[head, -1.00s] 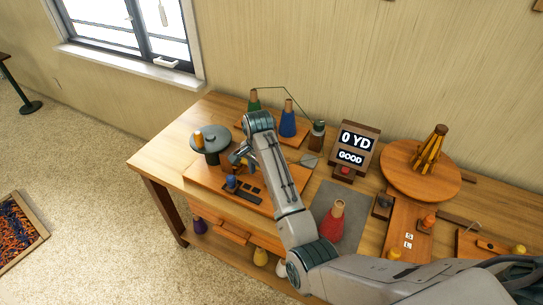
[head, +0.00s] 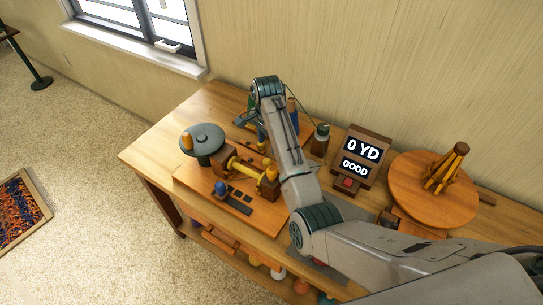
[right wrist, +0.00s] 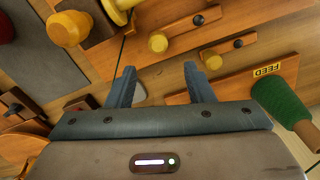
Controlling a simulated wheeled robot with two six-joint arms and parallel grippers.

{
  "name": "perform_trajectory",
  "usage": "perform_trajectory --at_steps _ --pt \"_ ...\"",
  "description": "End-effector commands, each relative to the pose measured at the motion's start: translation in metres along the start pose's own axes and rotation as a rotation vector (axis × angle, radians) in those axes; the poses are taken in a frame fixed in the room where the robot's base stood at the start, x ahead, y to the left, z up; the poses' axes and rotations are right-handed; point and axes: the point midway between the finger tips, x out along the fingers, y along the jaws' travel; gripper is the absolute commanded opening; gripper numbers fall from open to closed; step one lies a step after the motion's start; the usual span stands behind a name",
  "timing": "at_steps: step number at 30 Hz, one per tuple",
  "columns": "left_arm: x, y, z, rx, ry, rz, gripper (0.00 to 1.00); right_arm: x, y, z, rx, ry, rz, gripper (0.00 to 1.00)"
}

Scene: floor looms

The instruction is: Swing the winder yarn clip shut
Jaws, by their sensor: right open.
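The winder is a wooden board (head: 226,207) with a yellow spool (head: 246,170) between brown blocks and an orange knob (head: 271,174). In the right wrist view, two small wooden arms with yellow knobs, one (right wrist: 172,34) nearer the spool (right wrist: 118,8) and one (right wrist: 226,50) nearer the FEED block, lie beyond my fingers. I cannot tell for sure which is the yarn clip. My right gripper (right wrist: 163,72) is open and empty above the bench; in the head view it (head: 243,120) is behind the winder, partly hidden by my arm. My left gripper is not in view.
A green yarn cone (right wrist: 280,105) stands by the FEED label. A grey round disc (head: 204,135) with an orange knob stands left of the winder. The display (head: 361,158) reads 0 YD, GOOD. A round wooden turntable (head: 430,205) is at right.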

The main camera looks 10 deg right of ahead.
Motion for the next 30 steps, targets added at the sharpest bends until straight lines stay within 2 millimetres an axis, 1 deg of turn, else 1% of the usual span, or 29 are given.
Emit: perform_trajectory --at_steps 3,9,15,18,21,28,29,30 --pt "-0.008 -0.005 0.003 0.003 -0.005 -0.005 0.0 0.019 0.002 0.001 0.0 -0.002 0.005 0.48" --pt "-0.017 -0.013 0.013 0.006 -0.018 -0.013 0.0 0.058 0.001 0.001 -0.001 -0.003 0.004 0.48" --pt "-0.021 -0.012 0.009 0.005 -0.016 -0.011 0.0 0.086 0.001 0.001 -0.001 -0.002 0.002 0.48" --pt "-0.021 -0.007 0.004 0.003 -0.009 -0.006 0.0 0.094 0.001 0.001 0.0 -0.001 0.001 0.48" --pt "-0.021 -0.003 0.001 0.001 -0.004 -0.002 0.0 0.097 0.001 0.001 0.0 -0.001 0.0 0.48" --pt "-0.021 -0.003 0.001 0.001 -0.004 -0.001 0.0 0.097 0.001 0.0 0.0 0.0 -0.001 0.48" --pt "-0.021 -0.003 0.001 0.001 -0.004 -0.002 0.0 0.097 0.001 0.0 0.0 -0.001 -0.001 0.42" --pt "-0.021 -0.003 0.001 0.001 -0.004 -0.002 0.0 0.097 0.001 0.0 0.0 -0.001 -0.001 0.34"
